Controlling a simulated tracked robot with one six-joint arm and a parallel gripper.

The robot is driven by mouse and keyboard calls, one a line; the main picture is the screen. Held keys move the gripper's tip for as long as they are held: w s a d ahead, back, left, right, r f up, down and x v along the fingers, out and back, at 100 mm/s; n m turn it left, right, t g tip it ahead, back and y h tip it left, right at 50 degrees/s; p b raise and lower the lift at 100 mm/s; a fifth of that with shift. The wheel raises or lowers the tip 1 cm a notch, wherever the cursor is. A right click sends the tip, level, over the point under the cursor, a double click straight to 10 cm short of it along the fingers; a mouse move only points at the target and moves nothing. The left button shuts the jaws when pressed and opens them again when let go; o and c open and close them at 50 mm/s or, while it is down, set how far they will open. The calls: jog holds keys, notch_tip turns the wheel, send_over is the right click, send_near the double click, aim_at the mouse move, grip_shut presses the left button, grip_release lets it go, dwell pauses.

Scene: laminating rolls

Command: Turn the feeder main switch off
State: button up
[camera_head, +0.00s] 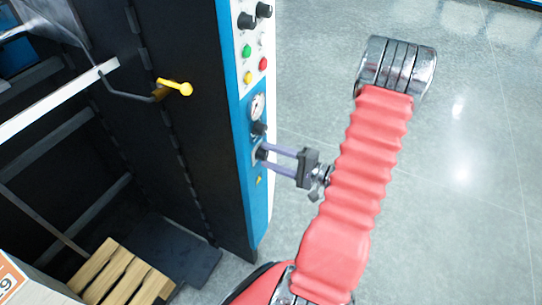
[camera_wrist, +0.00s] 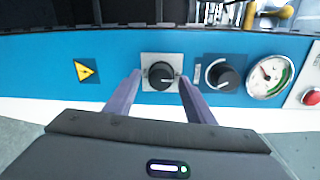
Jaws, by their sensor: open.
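The feeder main switch is a black rotary knob (camera_wrist: 161,76) on a pale square plate, set in the blue and white panel. In the wrist view it lies between the two purple fingers of my gripper (camera_wrist: 159,88), one finger to each side. The fingers are apart, with a gap between them and the knob. In the head view my gripper (camera_head: 266,157) reaches left to the panel at the lower knob (camera_head: 262,154). Whether the fingertips touch the panel is unclear.
Beside the knob are another black knob (camera_wrist: 222,75), a gauge (camera_wrist: 269,77), a red button (camera_wrist: 312,97) and a yellow warning sticker (camera_wrist: 86,71). A yellow-ended handle (camera_head: 176,87) sticks out from the black machine. Wooden slats (camera_head: 123,272) lie at lower left. Open floor lies right.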

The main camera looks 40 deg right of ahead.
jog(key=f+v, duration=0.1)
jog(key=v, duration=1.2)
jog(key=shift+s+r, duration=0.25)
jog(key=shift+r, duration=0.2)
jog(key=s+a+f+n+g+y, duration=0.15)
jog(key=s+a+g, duration=0.25)
jog(key=a+g, duration=0.8)
jog(key=w+a+r+n+h, duration=0.3)
jog(key=a+r+n, duration=0.4)
jog(key=a+r, duration=0.2)
jog(key=w+a+r+n+t+h, duration=0.1)
jog(key=w+a+r+n+h, duration=0.2)
jog(key=a+r+n, duration=0.4)
jog(key=shift+w+a+r+h, duration=0.2)
jog(key=shift+a+r+h, duration=0.45)
jog(key=shift+a+r, duration=1.55)
